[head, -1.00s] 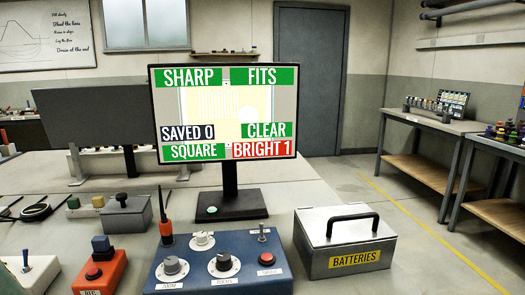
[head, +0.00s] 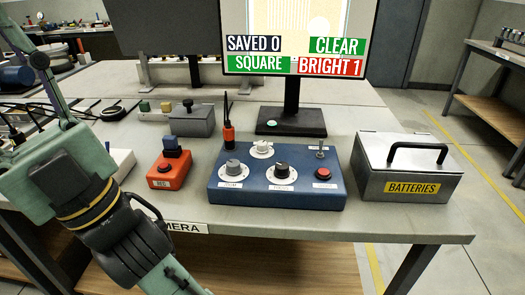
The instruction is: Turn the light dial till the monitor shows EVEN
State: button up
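The monitor (head: 300,25) stands behind the blue control box (head: 305,196). Its visible lower part shows SAVED 0, CLEAR and SQUARE, and BRIGHT 1 in red; its top is cut off. The box carries a grey dial (head: 232,168) at left, a dark dial (head: 281,170) at middle front and a pale dial (head: 262,148) behind them. The labels are too small to read surely, so I cannot tell which is the light dial. My arm fills the lower left, apart from the box. My gripper is not in view.
The metal BATTERIES case (head: 410,170) stands to the right. A toggle (head: 320,148) and red button (head: 322,172) share the blue box.

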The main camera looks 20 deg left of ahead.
aim_at(261, 149)
jog(key=i+u, duration=0.15)
jog(key=u, duration=0.75)
jog(key=i+u, duration=0.15)
jog(key=i, duration=0.25)
